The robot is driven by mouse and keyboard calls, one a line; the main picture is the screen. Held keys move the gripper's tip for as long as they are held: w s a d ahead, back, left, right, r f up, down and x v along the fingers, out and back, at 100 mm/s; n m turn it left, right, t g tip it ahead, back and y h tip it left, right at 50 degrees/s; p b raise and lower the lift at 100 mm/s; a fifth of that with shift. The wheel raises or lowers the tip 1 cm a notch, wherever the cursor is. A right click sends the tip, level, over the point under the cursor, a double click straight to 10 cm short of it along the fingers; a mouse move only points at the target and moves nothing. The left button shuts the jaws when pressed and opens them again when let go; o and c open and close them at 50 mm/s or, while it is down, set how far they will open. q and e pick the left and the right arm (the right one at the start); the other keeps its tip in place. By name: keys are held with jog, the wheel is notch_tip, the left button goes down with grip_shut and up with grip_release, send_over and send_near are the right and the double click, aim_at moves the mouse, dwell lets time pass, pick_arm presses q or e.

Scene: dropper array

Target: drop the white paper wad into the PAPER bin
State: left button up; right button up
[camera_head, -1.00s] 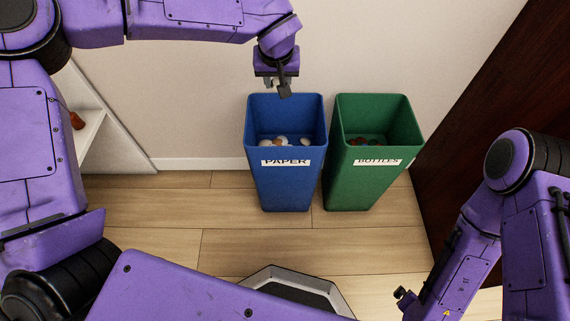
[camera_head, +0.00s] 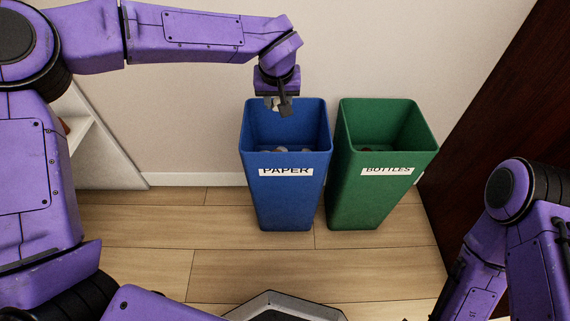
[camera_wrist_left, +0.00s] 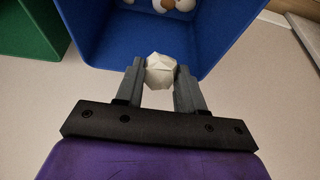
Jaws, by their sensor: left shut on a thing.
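The white paper wad (camera_wrist_left: 160,70) is between the fingers of my left gripper (camera_wrist_left: 159,84) in the left wrist view. In the head view my left gripper (camera_head: 279,106) is at the opening of the blue PAPER bin (camera_head: 287,194), near its back rim, and the wad (camera_head: 275,104) shows only partly behind a finger. The left gripper is shut on the wad. The bin stands upright with a white PAPER label on its front. Several pale and brownish pieces lie in it, clearer in the left wrist view. My right gripper is not in view.
A green BOTTLES bin (camera_head: 370,200) stands close to the right of the blue bin. A pale wall (camera_head: 190,110) is behind both bins. A dark brown panel (camera_head: 490,110) is at the right and a white shelf (camera_head: 85,135) at the left. The wooden floor in front is clear.

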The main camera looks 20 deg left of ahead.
pick_arm(q)
jog(key=o, duration=1.1)
jog(key=p+v, duration=0.5)
jog(key=v, duration=0.5)
jog(key=shift+s+r, duration=0.15)
jog(key=shift+r, duration=0.1)
